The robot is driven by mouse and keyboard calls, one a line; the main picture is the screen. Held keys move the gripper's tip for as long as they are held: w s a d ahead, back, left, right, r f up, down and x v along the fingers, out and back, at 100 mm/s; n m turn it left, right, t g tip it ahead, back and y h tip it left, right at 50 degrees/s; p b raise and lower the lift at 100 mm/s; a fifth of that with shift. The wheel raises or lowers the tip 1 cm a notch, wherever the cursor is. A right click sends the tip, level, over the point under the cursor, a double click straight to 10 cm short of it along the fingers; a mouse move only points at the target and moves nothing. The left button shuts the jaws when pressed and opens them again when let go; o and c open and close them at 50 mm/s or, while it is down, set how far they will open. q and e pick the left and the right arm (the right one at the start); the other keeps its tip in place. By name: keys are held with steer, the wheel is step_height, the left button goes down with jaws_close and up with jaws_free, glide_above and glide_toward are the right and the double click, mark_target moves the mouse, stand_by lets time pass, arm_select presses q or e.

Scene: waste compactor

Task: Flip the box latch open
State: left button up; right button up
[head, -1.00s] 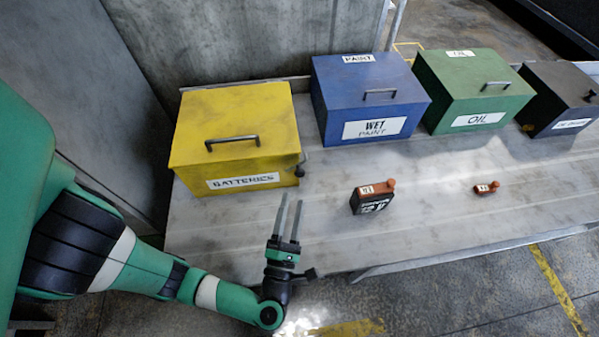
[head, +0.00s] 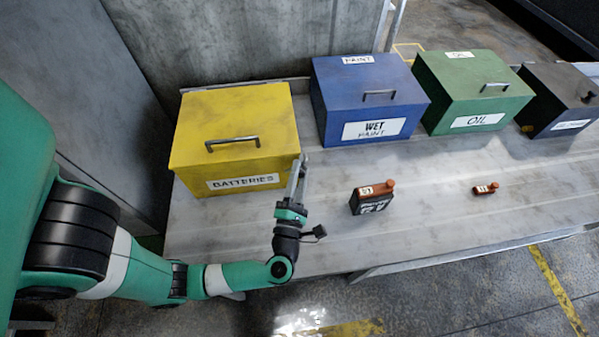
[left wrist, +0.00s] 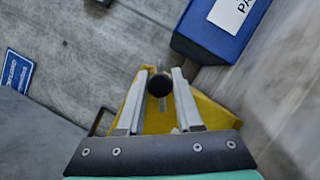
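The yellow box (head: 235,125), marked BATTERIES, stands closed at the left end of the table with a dark handle on its lid. Its latch has a round black knob (left wrist: 159,85), seen between my fingertips in the left wrist view. In the head view the fingers mostly hide the knob. My left gripper (head: 299,163) is at the box's front right corner, pointing away from me; it also shows in the left wrist view (left wrist: 163,80). It is open, with a gap visible on both sides of the knob. My right gripper is not in view.
A blue box (head: 368,100), a green box (head: 470,92) and a dark box (head: 558,98) stand to the right along the back of the table (head: 430,215). A dark container (head: 372,198) and a small red-brown bottle (head: 486,189) are in front of them. A wall rises behind.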

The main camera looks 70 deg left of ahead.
arm_select(q)
jaws_close()
steer(key=shift+m+p, duration=0.5)
steer(key=shift+p, duration=0.25)
steer(key=m+p, duration=0.1)
steer(key=p, duration=0.1)
steer(key=m+h+p, duration=0.1)
steer(key=m+p, duration=0.1)
steer(key=f+m+h+p, duration=0.1)
steer(key=p, duration=0.1)
steer(key=shift+w+f+m+p, duration=0.1)
steer(key=shift+w+m+p, duration=0.2)
steer(key=shift+m+p, duration=0.1)
steer(key=shift+f+m+h+p, duration=0.3)
steer(key=shift+f+m+p, duration=0.2)
steer(key=shift+m+p, duration=0.25)
